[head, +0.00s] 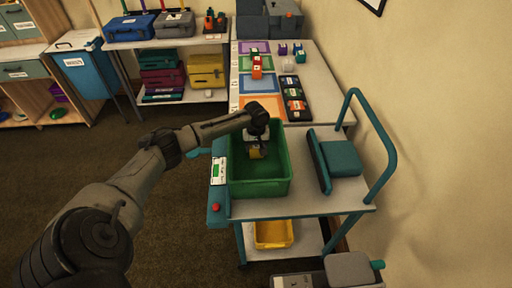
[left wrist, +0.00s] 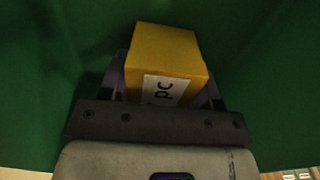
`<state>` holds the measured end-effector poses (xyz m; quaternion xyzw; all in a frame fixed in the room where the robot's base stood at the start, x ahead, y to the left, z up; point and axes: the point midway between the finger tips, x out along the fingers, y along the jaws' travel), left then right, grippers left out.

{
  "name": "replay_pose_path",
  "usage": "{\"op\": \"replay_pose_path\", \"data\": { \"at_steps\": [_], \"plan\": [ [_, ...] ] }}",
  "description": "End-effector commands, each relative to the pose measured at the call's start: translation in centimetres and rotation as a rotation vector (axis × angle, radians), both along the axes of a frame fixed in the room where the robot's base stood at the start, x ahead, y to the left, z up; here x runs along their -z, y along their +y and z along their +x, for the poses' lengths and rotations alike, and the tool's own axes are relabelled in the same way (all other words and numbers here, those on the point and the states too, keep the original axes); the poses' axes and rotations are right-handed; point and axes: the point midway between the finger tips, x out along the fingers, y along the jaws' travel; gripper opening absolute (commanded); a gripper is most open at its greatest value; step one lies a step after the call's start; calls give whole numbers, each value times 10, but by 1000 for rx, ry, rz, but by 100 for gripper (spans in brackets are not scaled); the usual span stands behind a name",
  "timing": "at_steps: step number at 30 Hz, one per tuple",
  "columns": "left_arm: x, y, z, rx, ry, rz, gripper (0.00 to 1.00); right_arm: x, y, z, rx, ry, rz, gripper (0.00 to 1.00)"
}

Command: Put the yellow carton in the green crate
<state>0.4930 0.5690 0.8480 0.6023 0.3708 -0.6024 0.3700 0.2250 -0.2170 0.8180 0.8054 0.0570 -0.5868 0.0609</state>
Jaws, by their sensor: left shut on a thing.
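The green crate (head: 262,187) stands on the teal-handled cart in the head view. My left gripper (head: 256,150) reaches over the crate from the left and points down into it. It is shut on the yellow carton (head: 256,154), which is small and partly hidden by the gripper in the head view. In the left wrist view, the carton (left wrist: 166,58) sits between the fingers of the gripper (left wrist: 160,90), with a white label facing the camera. The green crate walls (left wrist: 50,60) fill the surroundings. I cannot tell whether the carton touches the crate floor. My right gripper is not in view.
The cart's top (head: 310,205) also bears a teal padded item (head: 340,158) on the right. A yellow bin (head: 272,234) is on the lower shelf. A table with coloured mats (head: 258,83) and small objects stands behind. The cart's handle (head: 385,150) rises at right.

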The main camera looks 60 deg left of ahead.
Motion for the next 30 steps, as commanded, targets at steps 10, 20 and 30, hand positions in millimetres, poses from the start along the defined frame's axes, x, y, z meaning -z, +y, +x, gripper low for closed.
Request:
{"op": "replay_pose_path", "data": {
  "at_steps": [10,20,30],
  "plan": [
    [2,0,0,-1,0,0,61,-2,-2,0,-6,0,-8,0],
    [1,0,0,-1,0,0,83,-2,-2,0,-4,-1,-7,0],
    [-20,1,1,0,-3,1,83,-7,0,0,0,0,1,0]
  ]
}}
